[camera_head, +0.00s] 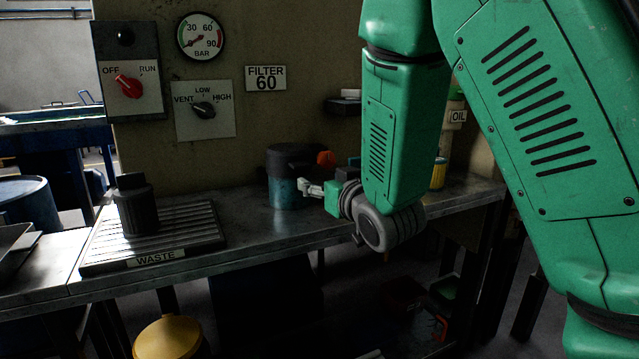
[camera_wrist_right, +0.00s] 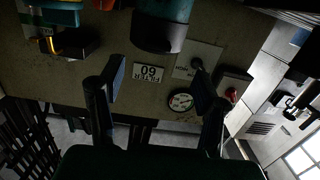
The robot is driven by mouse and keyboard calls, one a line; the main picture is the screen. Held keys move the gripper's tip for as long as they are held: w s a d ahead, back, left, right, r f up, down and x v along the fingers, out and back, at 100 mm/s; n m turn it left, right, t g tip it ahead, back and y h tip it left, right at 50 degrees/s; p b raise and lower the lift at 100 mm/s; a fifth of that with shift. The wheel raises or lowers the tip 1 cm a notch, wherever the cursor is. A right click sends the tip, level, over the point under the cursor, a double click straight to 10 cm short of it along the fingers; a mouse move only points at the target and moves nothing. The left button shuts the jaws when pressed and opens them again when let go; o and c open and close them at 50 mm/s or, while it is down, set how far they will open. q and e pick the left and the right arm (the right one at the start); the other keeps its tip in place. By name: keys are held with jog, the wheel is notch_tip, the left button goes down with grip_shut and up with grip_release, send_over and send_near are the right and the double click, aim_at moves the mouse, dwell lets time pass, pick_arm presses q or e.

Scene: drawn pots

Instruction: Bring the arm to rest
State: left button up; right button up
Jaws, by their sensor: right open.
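My right arm, green, comes in from the right in the head view and reaches down to the metal bench. A blue-green rounded body (camera_wrist_right: 158,32), which looks like the pot, is beyond the fingertips at the top edge. My left gripper is not in view.
A dark ribbed cartridge (camera_head: 137,210) stands on the slatted waste tray (camera_head: 205,238) at left. The panel behind holds a red knob (camera_head: 128,86), a black selector (camera_head: 204,109) and a gauge (camera_head: 201,37). An oil container (camera_head: 456,116) stands at right, partly hidden by my arm.

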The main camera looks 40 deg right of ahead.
jog(key=s+a+f+n+g+y+p, duration=0.1)
jog(key=s+a+f+g+y+p, duration=0.2)
jog(key=f, duration=0.8)
jog(key=s+a+f+n+g+p, duration=0.25)
jog(key=s+a+f+g, duration=0.3)
jog(key=f, duration=0.55)
jog(key=s+a+f+g+y+p, duration=0.1)
jog(key=s+a+f+g+p, duration=0.1)
jog(key=s, duration=0.8)
jog(key=s+a+f+g+y+p, duration=0.1)
jog(key=s+a+f+g+p, duration=0.2)
jog(key=s+f, duration=0.6)
jog(key=s+a+g, duration=0.2)
jog(key=a, duration=0.1)
jog(key=shift+n, duration=0.35)
jog(key=shift+s, duration=0.1)
